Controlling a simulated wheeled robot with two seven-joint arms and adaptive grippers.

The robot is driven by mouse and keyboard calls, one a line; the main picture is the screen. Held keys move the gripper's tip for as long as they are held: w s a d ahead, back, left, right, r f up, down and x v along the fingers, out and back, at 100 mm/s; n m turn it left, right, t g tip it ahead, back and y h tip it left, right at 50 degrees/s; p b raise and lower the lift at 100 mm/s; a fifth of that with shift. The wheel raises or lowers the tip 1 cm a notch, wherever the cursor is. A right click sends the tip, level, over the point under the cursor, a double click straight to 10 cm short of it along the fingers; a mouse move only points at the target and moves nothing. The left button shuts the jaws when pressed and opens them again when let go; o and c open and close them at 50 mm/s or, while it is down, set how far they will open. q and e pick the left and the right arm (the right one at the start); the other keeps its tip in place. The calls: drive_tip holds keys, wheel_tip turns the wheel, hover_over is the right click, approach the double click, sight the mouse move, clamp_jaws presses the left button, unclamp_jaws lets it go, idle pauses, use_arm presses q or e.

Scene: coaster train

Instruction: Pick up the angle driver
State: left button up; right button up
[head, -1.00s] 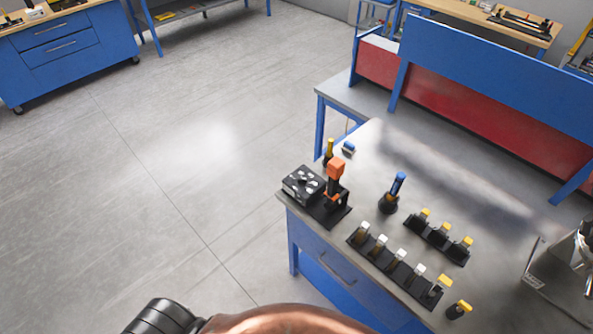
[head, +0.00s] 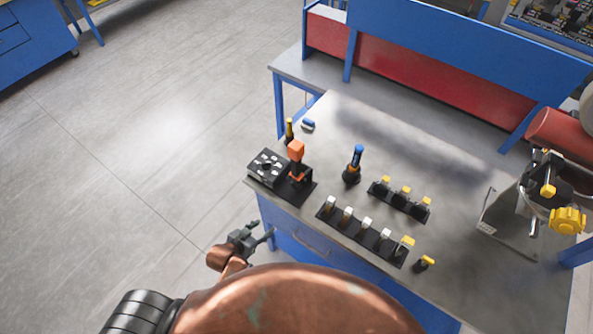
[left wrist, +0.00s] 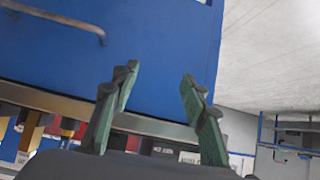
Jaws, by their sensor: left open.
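An orange-topped black tool (head: 296,152), which looks like the angle driver, stands upright in a black holder (head: 307,191) at the bench's left corner. A blue-handled tool (head: 355,158) stands upright on a dark round base to its right; I cannot tell for certain which is the angle driver. My left gripper (head: 252,237) is beside the bench front, left of the drawer and below the top. In the left wrist view its green fingers (left wrist: 158,78) are spread with nothing between them, and the blue bench front (left wrist: 150,45) is close behind. My right gripper is not in view.
A black box (head: 268,167) sits by the holder, with a yellow-topped item (head: 289,130) behind. Rows of small pieces in black racks (head: 365,235) fill the bench front. A metal machine with yellow knobs (head: 545,195) stands right. The floor at left is clear.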

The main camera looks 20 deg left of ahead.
use_arm(q)
wheel_tip(320, 180, up, 10)
drive_tip(key=w+d+r+t+h, duration=0.1)
drive_tip(key=w+d+t, duration=0.1)
drive_tip(key=w+d, duration=0.1)
drive_tip(key=m+t+h, duration=0.1)
drive_tip(key=t+h, duration=0.1)
drive_tip(key=t, duration=0.3)
approach(293, 172)
drive_tip(key=x, duration=0.4)
drive_tip(key=shift+h, duration=0.3)
drive_tip(key=p+x, duration=0.2)
drive_tip(key=x, duration=0.5)
drive_tip(key=shift+f, duration=0.1)
drive_tip(key=shift+w+d+f, duration=0.1)
drive_tip(key=shift+w, duration=0.3)
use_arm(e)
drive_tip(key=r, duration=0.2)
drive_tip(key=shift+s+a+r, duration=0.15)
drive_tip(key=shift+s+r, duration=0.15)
use_arm(q)
drive_tip(key=shift+s, duration=0.1)
drive_tip(key=shift+c, duration=0.7)
drive_tip(key=c, duration=1)
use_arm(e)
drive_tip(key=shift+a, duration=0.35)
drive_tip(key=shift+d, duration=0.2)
